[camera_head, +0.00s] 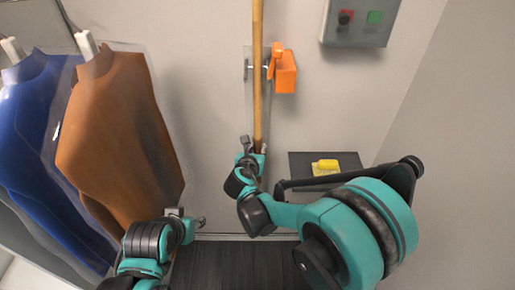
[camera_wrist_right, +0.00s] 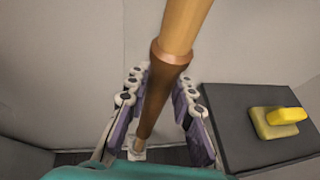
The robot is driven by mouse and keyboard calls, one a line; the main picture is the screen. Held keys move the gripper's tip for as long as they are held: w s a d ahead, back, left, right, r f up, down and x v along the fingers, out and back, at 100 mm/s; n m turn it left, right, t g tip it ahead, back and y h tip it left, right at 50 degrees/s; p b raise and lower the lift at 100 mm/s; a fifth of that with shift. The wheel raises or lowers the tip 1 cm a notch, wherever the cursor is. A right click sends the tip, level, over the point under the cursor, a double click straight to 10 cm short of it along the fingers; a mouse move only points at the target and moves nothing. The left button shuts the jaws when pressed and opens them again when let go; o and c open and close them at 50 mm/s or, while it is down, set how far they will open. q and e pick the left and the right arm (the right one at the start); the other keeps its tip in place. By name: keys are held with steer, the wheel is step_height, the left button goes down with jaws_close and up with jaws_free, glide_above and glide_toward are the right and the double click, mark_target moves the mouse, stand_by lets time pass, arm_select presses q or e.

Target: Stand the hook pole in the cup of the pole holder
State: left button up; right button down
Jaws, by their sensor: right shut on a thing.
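The hook pole (camera_head: 257,60) is a long light wooden rod, nearly upright in front of the back wall. Its top is out of view. My right gripper (camera_head: 253,155) is shut on its lower part. In the right wrist view the pole (camera_wrist_right: 181,25) has a darker brown sleeve and runs down between the fingers (camera_wrist_right: 158,105). A small pale piece (camera_wrist_right: 137,154) shows by its lower end; I cannot tell whether this is the holder's cup or whether they touch. A narrow wall plate (camera_head: 249,90) stands behind the pole. My left gripper (camera_head: 190,217) looks open and empty, low at left.
Orange (camera_head: 277,60) and blue (camera_head: 40,130) garments hang at the left. An orange device (camera_head: 285,75) is beside the pole. A grey button box (camera_head: 360,20) is on the wall. A dark shelf (camera_head: 302,166) holds a yellow block (camera_head: 325,165).

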steer(key=shift+f+b, duration=1.15)
steer(key=shift+f, duration=0.35)
steer(key=c, duration=1.2)
jaws_free()
